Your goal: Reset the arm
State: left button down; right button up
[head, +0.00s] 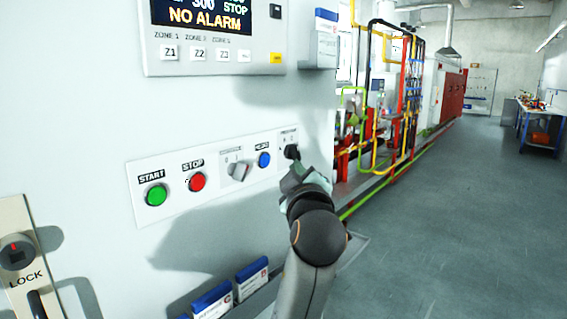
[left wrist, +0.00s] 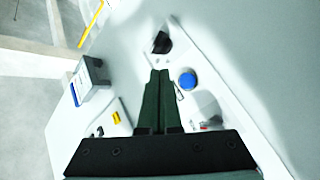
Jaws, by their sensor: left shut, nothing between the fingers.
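My left arm comes up from the bottom of the head view, with its gripper (head: 298,170) at the right end of a white button panel (head: 215,190). In the left wrist view the two fingers (left wrist: 159,72) are shut together and empty. Their tips point at a black knob (left wrist: 162,42). The knob (head: 292,152) also shows just above the gripper in the head view. I cannot tell whether the tips touch it. A blue button (left wrist: 187,80) is beside the fingers; it also shows in the head view (head: 264,160). My right gripper is not in view.
The panel also has a green START button (head: 156,195), a red STOP button (head: 197,181) and a grey selector (head: 239,172). A display (head: 210,14) reads NO ALARM. A LOCK handle (head: 18,255) is at lower left. Open floor (head: 445,220) lies right.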

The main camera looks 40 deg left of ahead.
pick_arm(q)
jog(key=d+f+m+h+p, duration=0.1)
jog(key=d+f+m+h, duration=0.3)
jog(key=f, duration=0.6)
jog(key=d+f+m+h+p, duration=0.15)
jog(key=f+m, duration=0.35)
jog(key=f, duration=0.5)
jog(key=d+f+m+h+p, duration=0.1)
jog(key=d+f+m+h, duration=0.3)
jog(key=f, duration=0.5)
jog(key=s+d+f+m+g+h+p, duration=0.1)
jog(key=s+d+f+m+g+h, duration=0.1)
jog(key=s+f, duration=0.8)
jog(key=s+d+f+m+g+h+p, duration=0.1)
jog(key=s+d+f+m+g+h, duration=0.2)
jog(key=s+f, duration=0.8)
jog(key=s+d+m, duration=0.1)
jog(key=s, duration=0.3)
jog(key=shift+s+f+m, duration=0.15)
jog(key=shift+s+m, duration=0.25)
